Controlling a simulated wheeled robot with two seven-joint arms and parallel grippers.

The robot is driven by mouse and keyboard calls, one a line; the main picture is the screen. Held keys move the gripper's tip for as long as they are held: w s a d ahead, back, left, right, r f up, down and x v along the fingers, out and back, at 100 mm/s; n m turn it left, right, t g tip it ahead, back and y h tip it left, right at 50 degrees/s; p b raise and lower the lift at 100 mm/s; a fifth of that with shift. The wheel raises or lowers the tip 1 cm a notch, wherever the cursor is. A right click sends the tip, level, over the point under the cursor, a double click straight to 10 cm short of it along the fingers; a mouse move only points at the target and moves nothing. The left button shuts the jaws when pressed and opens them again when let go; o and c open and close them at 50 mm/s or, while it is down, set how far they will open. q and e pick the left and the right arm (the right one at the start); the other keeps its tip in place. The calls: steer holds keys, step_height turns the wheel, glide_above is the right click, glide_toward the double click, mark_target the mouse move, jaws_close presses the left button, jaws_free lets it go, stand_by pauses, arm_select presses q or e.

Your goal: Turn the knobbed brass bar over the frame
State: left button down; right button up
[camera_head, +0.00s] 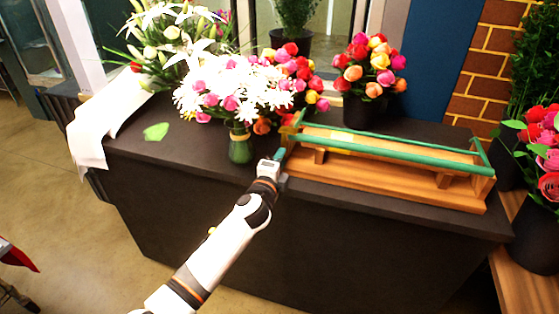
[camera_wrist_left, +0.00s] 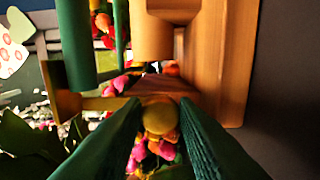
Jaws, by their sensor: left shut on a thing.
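The wooden frame (camera_head: 390,180) stands on the dark counter, with a long green bar (camera_head: 390,148) running along it. In the left wrist view a flat brass bar (camera_wrist_left: 98,103) ends in a rounded brass knob (camera_wrist_left: 160,117). My left gripper (camera_head: 279,155) is at the frame's left end. In its wrist view the dark green fingers (camera_wrist_left: 160,122) are shut on the knob, one on each side. The exact finger contact is partly hidden. My right gripper is not in view.
A glass vase (camera_head: 240,147) of white and pink flowers stands just left of the frame. A dark pot (camera_head: 364,112) of roses stands behind it. A white cloth (camera_head: 90,130) and green leaf (camera_head: 156,131) lie at the left. The counter between leaf and vase is clear.

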arm_select(q)
steer(key=shift+f, duration=0.1)
steer(key=c, duration=1.2)
jaws_free()
steer(key=shift+o, duration=0.2)
steer(key=v, duration=1.2)
